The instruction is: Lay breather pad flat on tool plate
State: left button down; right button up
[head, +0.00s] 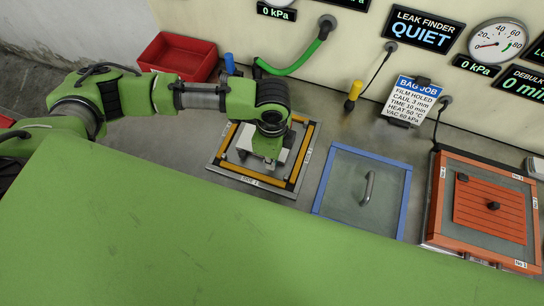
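The tool plate (308,141) lies on the grey bench at centre, a square plate with a dark and yellow border. A white piece that looks like the breather pad (283,156) is over the middle of the plate, partly hidden under my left gripper. I cannot tell whether it lies flat on the plate or is held just above it. My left gripper (262,161) points down over the plate's middle; its wrist covers the fingertips, so its opening does not show. My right gripper is not in view.
A blue-framed glass lid with a handle (368,188) lies right of the plate. An orange-framed unit (436,200) stands farther right. A red bin (180,57) is at back left. A green hose (303,60) and a yellow-tipped probe (353,95) are along the wall.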

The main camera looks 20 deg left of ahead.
pick_arm(q)
jog(key=shift+f, duration=0.15)
jog(key=c, duration=2)
grip_release()
jog(key=shift+r, duration=0.3)
notch_tip(320, 180, up, 11)
jog(key=shift+r, duration=0.2)
